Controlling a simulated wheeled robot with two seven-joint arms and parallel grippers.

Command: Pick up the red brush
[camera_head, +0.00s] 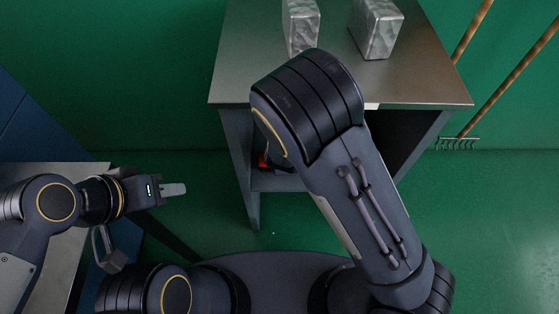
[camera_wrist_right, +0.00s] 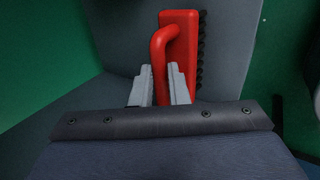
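The red brush (camera_wrist_right: 184,50) has a curved red handle and dark bristles along its right side in the right wrist view. It stands against grey surfaces. In the head view only a small red patch of it (camera_head: 263,161) shows beside my right arm, at the lower shelf of the table. My right gripper (camera_wrist_right: 159,70) has its two grey fingers on either side of the handle, with the handle filling the narrow gap. My arm hides this gripper in the head view. My left gripper (camera_head: 173,189) is at the left, far from the brush, its fingers seen edge-on.
The metal table (camera_head: 420,88) carries two foil-like blocks, one at the middle (camera_head: 301,28) and one further right (camera_head: 377,30). Its lower shelf (camera_head: 285,183) is tight around my right arm. A rake (camera_head: 462,138) leans at the right. A grey surface (camera_head: 62,260) lies under my left arm.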

